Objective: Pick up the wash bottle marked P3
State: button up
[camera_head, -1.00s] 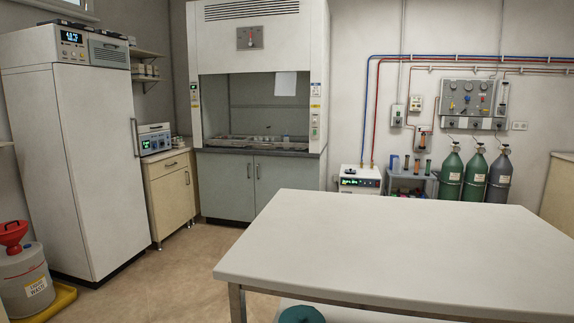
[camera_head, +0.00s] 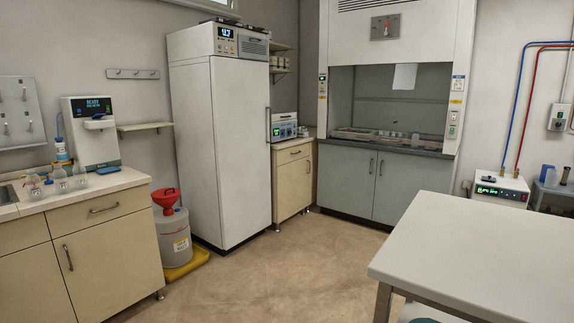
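Several small clear bottles (camera_head: 60,184) with red-marked labels stand close together on the left counter (camera_head: 116,181), beside the sink. They look like wash bottles, but the marks are too small to read, so I cannot tell which is P3. A taller bottle with a blue part (camera_head: 61,150) stands just behind them. My gripper is not in view.
A white dispenser with a lit READY display (camera_head: 92,133) stands behind the bottles. A waste can with a red funnel (camera_head: 170,225) sits on a yellow tray beside the counter. A white table (camera_head: 490,245) fills the lower right. The floor between is clear.

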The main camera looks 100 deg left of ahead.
aim_at(80, 173)
jog(key=u, duration=4.7)
jog(key=i, duration=1.65)
